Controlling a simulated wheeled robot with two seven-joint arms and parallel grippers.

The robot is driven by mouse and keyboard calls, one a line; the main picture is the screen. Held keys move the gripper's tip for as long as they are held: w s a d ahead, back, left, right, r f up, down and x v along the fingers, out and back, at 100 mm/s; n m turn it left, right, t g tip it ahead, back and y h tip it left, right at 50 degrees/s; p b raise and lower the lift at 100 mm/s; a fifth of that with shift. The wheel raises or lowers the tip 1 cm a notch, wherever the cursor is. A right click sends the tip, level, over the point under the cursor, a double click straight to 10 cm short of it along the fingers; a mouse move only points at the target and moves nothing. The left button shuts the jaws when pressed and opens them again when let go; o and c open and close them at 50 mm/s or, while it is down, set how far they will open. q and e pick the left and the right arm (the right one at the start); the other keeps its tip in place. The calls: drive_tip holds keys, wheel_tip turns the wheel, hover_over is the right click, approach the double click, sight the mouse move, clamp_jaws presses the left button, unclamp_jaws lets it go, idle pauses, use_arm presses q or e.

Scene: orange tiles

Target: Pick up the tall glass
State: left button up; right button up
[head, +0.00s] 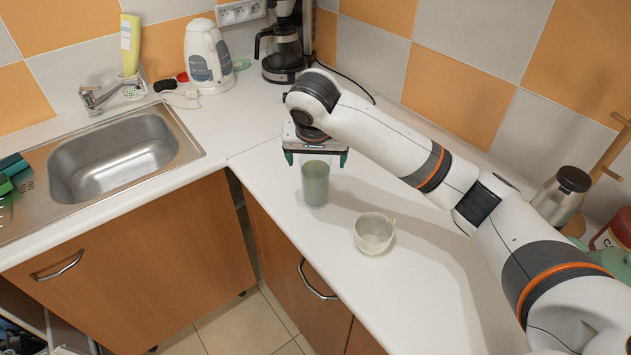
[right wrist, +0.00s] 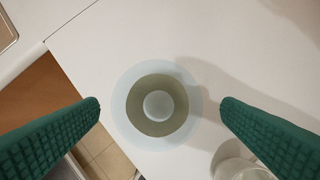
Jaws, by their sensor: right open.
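The tall glass (head: 315,184) is a greenish see-through tumbler standing upright on the white counter. My right gripper (head: 317,160) is above it, pointing down, with its jaws apart. In the right wrist view the glass (right wrist: 157,105) is seen from above, its round rim lying between my two green fingertips, with a gap to each. The right gripper (right wrist: 160,106) is open and holds nothing. My left gripper does not show in either view.
A clear cup (head: 373,233) stands on the counter right of the glass and nearer. The counter's front edge runs close to the glass. A coffee maker (head: 286,45), a kettle (head: 208,57) and a sink (head: 112,155) lie behind and left. A steel flask (head: 562,195) stands far right.

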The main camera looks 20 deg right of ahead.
sight(316, 167)
drive_tip(key=p+x, duration=0.1)
drive_tip(key=x, duration=0.4)
drive_tip(key=shift+w, duration=0.2)
drive_tip(key=shift+a, duration=0.1)
drive_tip(key=shift+c, duration=0.6)
